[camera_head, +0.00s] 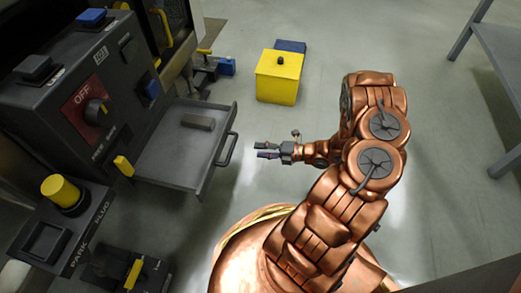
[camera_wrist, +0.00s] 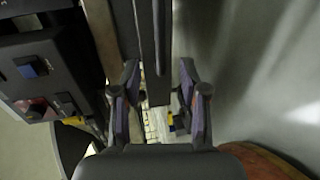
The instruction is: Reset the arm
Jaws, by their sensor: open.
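My gripper (camera_head: 266,151) is at the end of my copper arm, in the middle of the head view. It points left toward the open drawer and is just right of the drawer's handle, apart from it. In the wrist view my gripper (camera_wrist: 160,100) shows two separated fingers with nothing held between them. The drawer's dark edge and handle bar appear beyond the fingers there.
The grey drawer (camera_head: 160,159) sticks out from the control panel (camera_head: 62,85) and holds a small dark block (camera_head: 198,122). A yellow box (camera_head: 279,77) stands on the floor behind. A yellow plug (camera_head: 61,190) stands at the lower left. A grey table (camera_head: 497,48) is at right.

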